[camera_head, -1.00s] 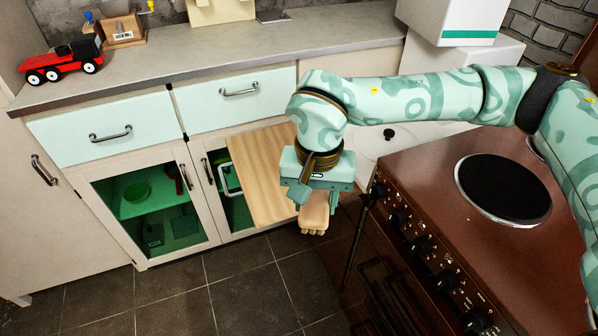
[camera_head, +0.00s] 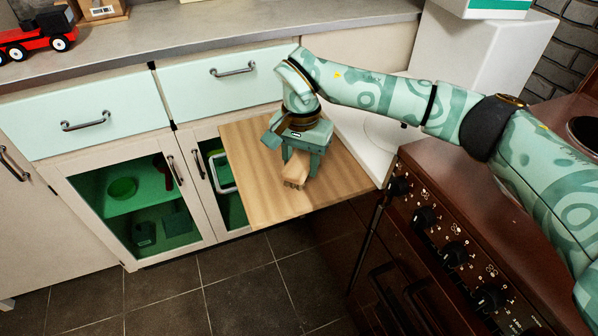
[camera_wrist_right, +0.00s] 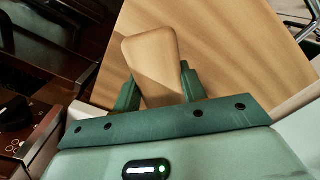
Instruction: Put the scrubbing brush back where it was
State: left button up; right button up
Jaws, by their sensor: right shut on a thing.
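The scrubbing brush (camera_head: 295,170) is a light wooden block with pale bristles at its lower end in the head view. My right gripper (camera_head: 301,162) is shut on it, over the pull-out wooden board (camera_head: 254,171). The brush's smooth wooden back (camera_wrist_right: 153,62) shows between the fingers (camera_wrist_right: 158,92) in the right wrist view. I cannot tell whether the brush touches the board. My left gripper is not in view.
The brown stove (camera_head: 470,210) with its knobs stands right of the board. Glass-doored cabinets (camera_head: 133,209) and mint drawers (camera_head: 78,113) are at the left. A red toy truck (camera_head: 37,36) is on the grey counter (camera_head: 170,38). The board's left part is bare.

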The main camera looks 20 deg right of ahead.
aim_at(301, 159)
notch_tip(301, 159, down, 3)
jog(key=shift+r+b, duration=0.15)
jog(key=shift+b, duration=0.2)
jog(key=shift+c, duration=0.5)
jog(key=shift+r, duration=0.15)
jog(key=o, duration=1.1)
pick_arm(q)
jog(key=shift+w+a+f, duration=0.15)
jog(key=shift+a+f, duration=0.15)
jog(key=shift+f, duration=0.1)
pick_arm(e)
notch_tip(301, 159, up, 12)
jog(key=p, duration=0.5)
pick_arm(q)
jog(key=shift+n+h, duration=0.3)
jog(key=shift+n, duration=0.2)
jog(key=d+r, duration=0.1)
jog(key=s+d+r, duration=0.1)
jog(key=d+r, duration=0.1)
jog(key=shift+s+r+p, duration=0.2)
jog(key=shift+p, duration=0.1)
